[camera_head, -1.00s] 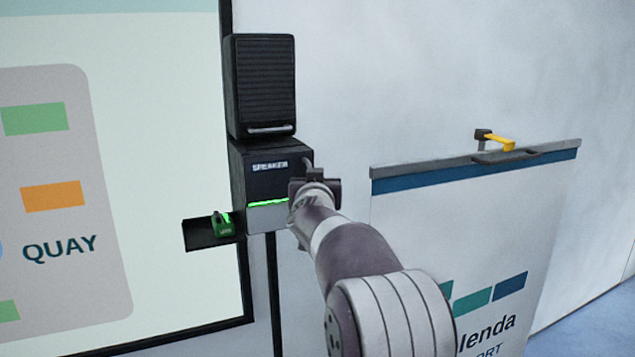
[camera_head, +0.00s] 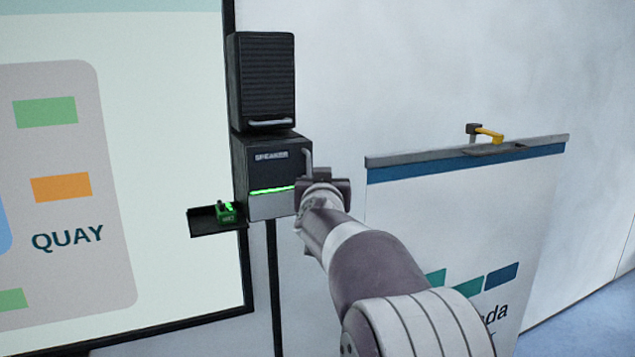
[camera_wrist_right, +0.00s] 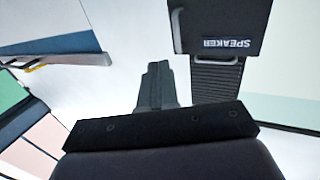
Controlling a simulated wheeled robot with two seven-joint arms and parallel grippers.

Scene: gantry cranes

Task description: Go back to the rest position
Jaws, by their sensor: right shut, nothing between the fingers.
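My right gripper (camera_head: 318,182) is in front of the right side of the black box labelled SPEAKER (camera_head: 270,165), its arm coming in from the lower right. In the right wrist view its fingers (camera_wrist_right: 155,85) are together, with nothing between them. The wrist view shows the SPEAKER box (camera_wrist_right: 215,25) upside down, apart from the fingertips. The head view shows a pale upright handle at the box's right edge, close to the gripper, and a lit green strip across the front. My left gripper is not in view.
A black ribbed speaker (camera_head: 263,78) is above the box. A small green device (camera_head: 226,213) sits on a black shelf (camera_head: 204,224) to its left. A large QUAY screen (camera_head: 165,180) fills the left. A banner (camera_head: 440,215) with a yellow-handled part (camera_head: 488,134) on top stands at right.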

